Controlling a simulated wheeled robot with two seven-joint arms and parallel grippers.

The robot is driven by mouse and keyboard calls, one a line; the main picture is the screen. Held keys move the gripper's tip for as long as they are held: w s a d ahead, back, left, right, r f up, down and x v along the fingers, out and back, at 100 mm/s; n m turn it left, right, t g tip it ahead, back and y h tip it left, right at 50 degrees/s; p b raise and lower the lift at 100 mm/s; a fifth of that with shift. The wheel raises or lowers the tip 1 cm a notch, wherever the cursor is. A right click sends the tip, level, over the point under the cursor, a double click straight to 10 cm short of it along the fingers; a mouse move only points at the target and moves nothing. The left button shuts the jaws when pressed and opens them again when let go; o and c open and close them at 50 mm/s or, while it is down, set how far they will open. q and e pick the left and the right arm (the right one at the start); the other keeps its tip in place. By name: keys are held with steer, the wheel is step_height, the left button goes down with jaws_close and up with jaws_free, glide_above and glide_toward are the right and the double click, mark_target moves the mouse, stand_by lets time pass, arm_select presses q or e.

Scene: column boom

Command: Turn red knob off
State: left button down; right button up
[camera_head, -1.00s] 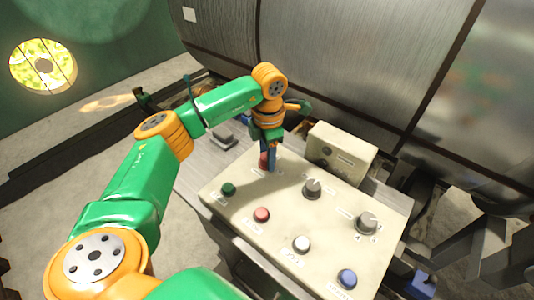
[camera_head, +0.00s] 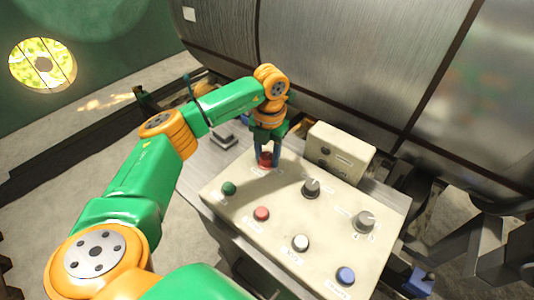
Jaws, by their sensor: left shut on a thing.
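The red knob (camera_head: 266,160) sits at the upper left corner of the cream control panel (camera_head: 291,222). My left gripper (camera_head: 267,162) points down over the knob, with one blue finger on each side of it, and is shut on it. The fingers hide part of the knob, and its exact turn position cannot be read. My right gripper is not in view.
The panel also bears a green button (camera_head: 229,188), a red button (camera_head: 261,214), a white button (camera_head: 300,243), a blue button (camera_head: 346,275) and two grey knobs (camera_head: 311,187) to the right. A cream box (camera_head: 341,150) stands behind. A large metal cylinder (camera_head: 340,60) rises beyond.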

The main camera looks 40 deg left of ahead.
mark_target(268, 156)
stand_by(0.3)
arm_select(q)
steer(key=shift+c, duration=1.9)
jaws_free()
step_height(268, 156, up, 7)
steer(key=shift+d+r+b, duration=0.1)
steer(key=shift+d+b, duration=0.05)
steer(key=shift+b, duration=0.5)
steer(key=shift+r, duration=0.1)
